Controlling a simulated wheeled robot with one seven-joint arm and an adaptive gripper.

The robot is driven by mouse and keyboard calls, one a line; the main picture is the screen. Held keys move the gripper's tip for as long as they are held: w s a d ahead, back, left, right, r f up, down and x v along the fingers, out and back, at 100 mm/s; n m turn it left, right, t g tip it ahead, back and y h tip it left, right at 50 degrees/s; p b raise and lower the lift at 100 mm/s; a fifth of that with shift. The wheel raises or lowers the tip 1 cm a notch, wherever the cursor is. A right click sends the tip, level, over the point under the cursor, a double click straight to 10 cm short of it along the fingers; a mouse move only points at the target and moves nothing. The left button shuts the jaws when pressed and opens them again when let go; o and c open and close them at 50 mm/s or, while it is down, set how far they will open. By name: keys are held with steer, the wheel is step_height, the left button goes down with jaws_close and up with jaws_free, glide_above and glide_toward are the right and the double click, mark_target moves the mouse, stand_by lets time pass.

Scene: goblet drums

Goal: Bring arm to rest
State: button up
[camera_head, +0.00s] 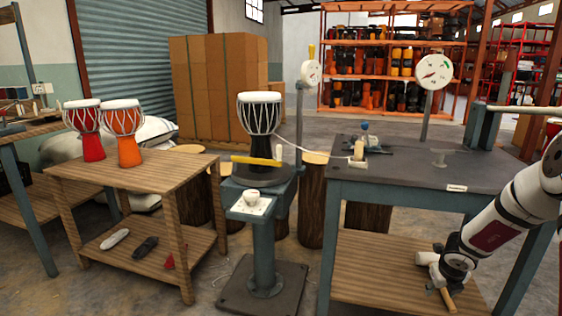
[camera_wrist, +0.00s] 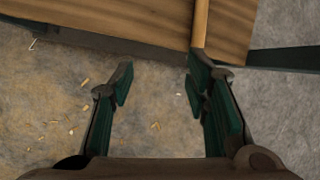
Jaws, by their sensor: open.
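My arm (camera_head: 505,225) reaches down at the right in the head view, in front of the grey-topped table (camera_head: 400,175). Its end is low, by the front edge of that table's lower shelf (camera_head: 375,270). In the wrist view my gripper (camera_wrist: 160,88) is open, with two dark green finger pads apart and bare floor between them. A wooden stick (camera_wrist: 199,22) lies at the shelf edge, its near end by the right finger; I cannot tell whether they touch. It also shows below my wrist in the head view (camera_head: 447,299).
A goblet drum (camera_head: 260,115) stands on the round plate of a central stand (camera_head: 262,225). Red and orange drums (camera_head: 125,130) stand on the wooden table at left. Dial gauges (camera_head: 434,71) rise behind. Floor with wood chips (camera_wrist: 60,110) lies below my gripper.

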steer(key=w+a+r+n+t+y, duration=0.35)
steer(key=a+r+n, duration=0.7)
steer(key=r, duration=0.65)
steer(key=s+a+r+n+y, duration=0.1)
steer(key=s+a+r+n, duration=0.45)
steer(key=a, duration=0.25)
steer(key=s+a+r+n+y, duration=0.2)
steer(key=s+a+r+n, duration=0.2)
steer(key=a+r, duration=0.3)
steer(key=s+a+r+n+g, duration=0.15)
steer(key=s+a+n, duration=0.25)
steer(key=s, duration=0.4)
steer(key=s+a+r+n+g, duration=0.1)
steer(key=s+a+n+g, duration=0.25)
steer(key=s, duration=0.55)
steer(key=s+d+f+n+g+h, duration=0.1)
steer(key=s+d+n+h, duration=0.2)
steer(key=s, duration=0.7)
steer(key=s+d+f+n+g+h, duration=0.15)
steer(key=s+n, duration=0.35)
steer(key=s, duration=0.6)
step_height(320, 180, up, 39)
steer(key=d+t+p, duration=0.1)
steer(key=t+p, duration=0.2)
steer(key=p, duration=3.3)
steer(key=shift+s+d+n+t+y+p, duration=0.25)
steer(key=shift+s+n+t+y+p, duration=0.1)
steer(key=shift+n+t+y, duration=0.1)
